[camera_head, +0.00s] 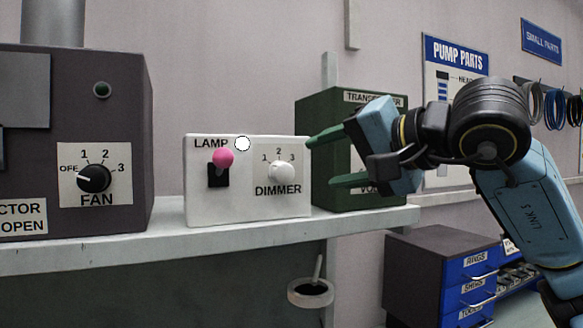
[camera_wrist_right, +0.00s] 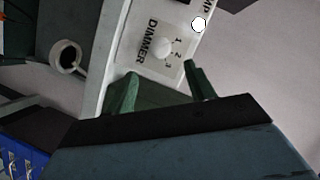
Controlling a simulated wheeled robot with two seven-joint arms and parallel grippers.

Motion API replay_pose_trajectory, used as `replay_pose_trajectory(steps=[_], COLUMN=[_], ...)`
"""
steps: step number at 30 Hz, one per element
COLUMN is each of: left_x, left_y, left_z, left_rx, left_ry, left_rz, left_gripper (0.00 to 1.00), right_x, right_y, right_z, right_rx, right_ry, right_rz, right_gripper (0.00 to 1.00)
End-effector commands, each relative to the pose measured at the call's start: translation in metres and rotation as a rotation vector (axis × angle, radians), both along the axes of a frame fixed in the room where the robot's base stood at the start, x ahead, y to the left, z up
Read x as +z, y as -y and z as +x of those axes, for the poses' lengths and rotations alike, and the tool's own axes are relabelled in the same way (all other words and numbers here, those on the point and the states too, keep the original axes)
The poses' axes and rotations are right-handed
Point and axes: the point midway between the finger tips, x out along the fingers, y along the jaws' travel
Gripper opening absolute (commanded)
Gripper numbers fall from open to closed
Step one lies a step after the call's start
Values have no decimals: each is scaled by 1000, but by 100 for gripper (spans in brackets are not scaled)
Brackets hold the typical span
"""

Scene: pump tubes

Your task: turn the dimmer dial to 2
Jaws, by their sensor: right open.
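The dimmer dial (camera_head: 281,171) is a white knob on the front of a white box (camera_head: 240,209), with 1, 2 and 3 printed in an arc above it. I cannot tell which number it points to. In the right wrist view the dial (camera_wrist_right: 161,48) lies ahead, roughly between the fingertips. My right gripper (camera_head: 322,163) comes in from the right with its green fingers apart and empty. It is just right of the dial, not touching it. The right wrist view also shows the gripper (camera_wrist_right: 160,70) open. My left gripper is out of view.
A lamp switch with a pink knob (camera_head: 223,158) and a white round light (camera_head: 242,144) sit left of the dial. A dark box with a fan dial (camera_head: 94,178) stands at left. A green transformer box (camera_head: 325,110) stands behind my gripper. The shelf edge (camera_head: 150,250) runs below.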

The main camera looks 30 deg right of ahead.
Motion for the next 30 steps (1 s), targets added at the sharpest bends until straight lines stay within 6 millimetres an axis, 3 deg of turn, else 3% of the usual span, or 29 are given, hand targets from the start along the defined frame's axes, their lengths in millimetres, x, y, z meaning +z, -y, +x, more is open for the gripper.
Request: replay_pose_trajectory(steps=[6, 12, 26, 30], left_x=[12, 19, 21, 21], left_y=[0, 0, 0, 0], left_z=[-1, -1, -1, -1], left_rx=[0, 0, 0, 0], left_ry=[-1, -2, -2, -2], left_rz=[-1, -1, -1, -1], left_gripper=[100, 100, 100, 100], right_x=[-9, -16, -20, -20], right_y=[-14, -21, -24, -24], right_z=[45, 73, 84, 84], right_rx=[4, 4, 3, 3], right_ry=[-6, -3, -1, -1], right_rz=[2, 2, 1, 1], right_gripper=[54, 54, 54, 36])
